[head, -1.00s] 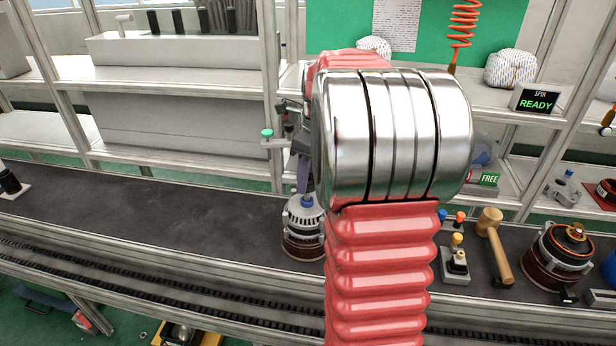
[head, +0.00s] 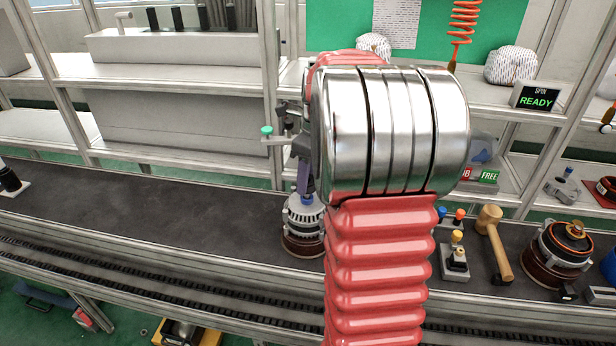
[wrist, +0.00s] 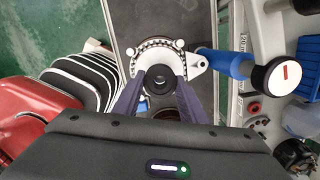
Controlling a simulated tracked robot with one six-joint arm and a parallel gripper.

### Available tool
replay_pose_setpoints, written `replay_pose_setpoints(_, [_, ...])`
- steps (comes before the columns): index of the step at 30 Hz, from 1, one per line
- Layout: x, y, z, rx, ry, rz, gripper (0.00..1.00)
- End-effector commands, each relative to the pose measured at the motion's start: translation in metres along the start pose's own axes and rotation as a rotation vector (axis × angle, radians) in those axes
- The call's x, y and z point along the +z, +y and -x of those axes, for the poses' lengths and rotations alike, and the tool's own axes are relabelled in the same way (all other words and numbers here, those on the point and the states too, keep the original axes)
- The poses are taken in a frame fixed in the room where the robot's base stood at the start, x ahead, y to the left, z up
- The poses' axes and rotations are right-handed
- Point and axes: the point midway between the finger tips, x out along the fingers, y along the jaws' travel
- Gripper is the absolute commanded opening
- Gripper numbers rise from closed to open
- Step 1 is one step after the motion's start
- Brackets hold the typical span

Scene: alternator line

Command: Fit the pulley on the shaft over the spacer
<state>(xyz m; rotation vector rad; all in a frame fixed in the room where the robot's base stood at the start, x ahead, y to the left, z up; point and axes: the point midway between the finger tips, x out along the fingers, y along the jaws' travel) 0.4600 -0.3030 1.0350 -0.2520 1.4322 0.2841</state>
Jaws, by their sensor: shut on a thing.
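My gripper (wrist: 160,84) is shut on a black round part with a central hole, which looks like the pulley (wrist: 161,72). It is over the silver alternator (wrist: 148,51) in the wrist view; I cannot tell whether the pulley touches it. In the head view the alternator (head: 304,225) stands on the dark bench, with my gripper's fingers (head: 304,178) just above it. A small blue part (head: 307,201) shows at the fingertips there. The shaft and the spacer are hidden under the pulley and fingers.
A wooden mallet (head: 494,240), a fixture with coloured knobs (head: 455,258) and another alternator part (head: 556,255) stand to the right.

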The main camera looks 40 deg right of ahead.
Motion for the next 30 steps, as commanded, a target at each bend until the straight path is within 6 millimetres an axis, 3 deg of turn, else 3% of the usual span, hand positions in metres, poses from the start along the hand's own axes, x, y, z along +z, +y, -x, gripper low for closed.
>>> replay_pose_setpoints(30, [-0.002, 0.0, -0.018, 0.001, 0.0, 0.0, 0.09])
